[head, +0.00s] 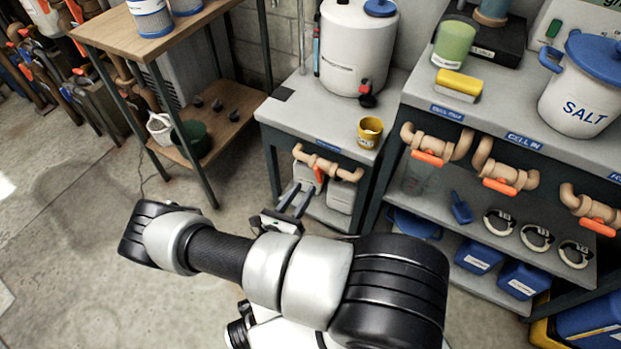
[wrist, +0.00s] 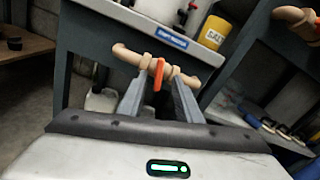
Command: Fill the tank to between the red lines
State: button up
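A white tank (head: 352,50) stands on the grey bench. A narrow upright strip (head: 317,50) with blue and red parts shows at its left side; I cannot make out a level or red lines. Below the bench's front edge runs a tan pipe (head: 345,172) with an orange valve handle (head: 319,174), set across the pipe. In the wrist view the handle (wrist: 158,76) lies between the fingers of my gripper (wrist: 162,72). The fingers are apart with gaps beside the handle. In the head view my gripper (head: 306,187) reaches up toward the valve from below.
A yellow cup (head: 370,132) stands near the bench's front edge. White jugs (head: 340,194) sit on the shelf under the pipe. The right bench carries more orange-handled valves (head: 428,157) and a salt bucket (head: 585,90). A wooden shelf unit (head: 215,130) stands left. Floor at left is clear.

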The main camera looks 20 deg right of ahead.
jog(key=v, duration=0.9)
jog(key=shift+s+a+p, duration=0.3)
jog(key=shift+p, duration=0.05)
jog(key=s+r+m+g+y+p, duration=0.1)
jog(key=s+r+m+y+p, duration=0.3)
jog(key=r, duration=1.9)
jog(key=s+d+r+m+g+y+p, duration=0.1)
jog(key=r+m+y+p, duration=0.4)
jog(key=r+m+p, duration=0.6)
jog(key=s+r+m+g+y+p, duration=0.3)
jog(key=r+m, duration=1)
jog(key=r, duration=2.4)
jog(key=s+y+p, duration=0.2)
jog(key=s+p, duration=0.1)
jog(key=p, duration=0.2)
jog(key=shift+s+d+m, duration=0.25)
jog(key=shift+s+m, duration=0.1)
jog(key=shift+m, duration=0.05)
jog(key=shift+r, duration=0.1)
